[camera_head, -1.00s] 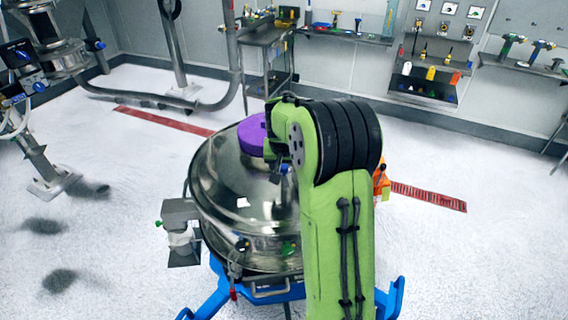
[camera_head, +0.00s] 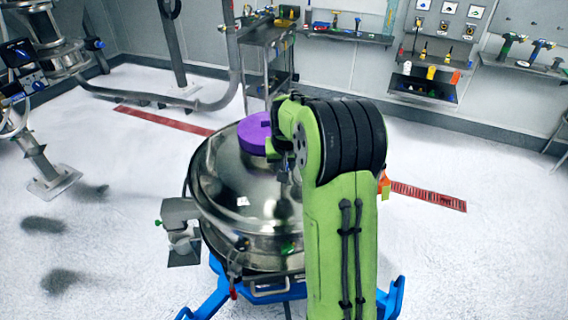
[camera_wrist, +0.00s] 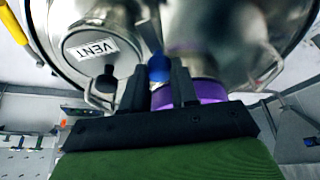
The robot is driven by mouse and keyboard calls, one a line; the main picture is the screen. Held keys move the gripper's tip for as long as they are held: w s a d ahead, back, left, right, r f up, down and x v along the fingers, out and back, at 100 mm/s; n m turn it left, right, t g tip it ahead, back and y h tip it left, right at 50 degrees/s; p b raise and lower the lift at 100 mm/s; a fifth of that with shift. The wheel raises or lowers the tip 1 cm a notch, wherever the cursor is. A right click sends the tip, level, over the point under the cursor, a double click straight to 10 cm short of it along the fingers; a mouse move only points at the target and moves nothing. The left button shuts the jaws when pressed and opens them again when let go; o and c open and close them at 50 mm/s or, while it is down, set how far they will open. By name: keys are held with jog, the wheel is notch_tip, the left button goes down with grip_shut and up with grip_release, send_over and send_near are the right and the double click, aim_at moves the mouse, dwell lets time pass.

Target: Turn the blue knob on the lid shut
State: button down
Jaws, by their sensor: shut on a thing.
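The steel lid (camera_head: 225,170) is domed and shiny, with a purple cap (camera_head: 254,133) near its top; the cap also shows in the wrist view (camera_wrist: 205,92). The blue knob (camera_wrist: 157,68) shows in the wrist view, between the two dark fingertips. My gripper (camera_wrist: 159,84) is shut on it. In the head view my gripper is mostly hidden behind my green arm, and I cannot make out the knob there. The knob's turn angle is hard to tell.
A round cover marked VENT (camera_wrist: 92,47) and a metal handle (camera_wrist: 100,95) lie close beside the fingers. The vessel stands on a blue frame (camera_head: 212,298).

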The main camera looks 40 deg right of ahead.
jog(key=n+y, duration=0.1)
jog(key=n, duration=0.2)
jog(key=shift+d+t+b, duration=0.2)
jog(key=shift+t+b, duration=0.1)
jog(key=n+y, duration=0.2)
jog(key=n, duration=0.3)
jog(key=shift+d, duration=0.1)
jog(key=n+p, duration=0.1)
jog(key=n, duration=0.1)
jog(key=n+y+p, duration=0.1)
jog(key=n, duration=0.1)
jog(key=shift+r+y, duration=0.1)
jog(key=shift+y, duration=0.2)
jog(key=shift+w+d+n+g+y+p, duration=0.1)
jog(key=shift+n+g+y+p, duration=0.4)
jog(key=shift+n, duration=0.6)
jog(key=shift+d+n+g+y+p, duration=0.1)
jog(key=shift+n+g+p, duration=0.2)
jog(key=shift+n+p, duration=0.6)
jog(key=shift+a+n, duration=0.1)
jog(key=shift+n, duration=0.3)
jog(key=c, duration=0.9)
grip_release()
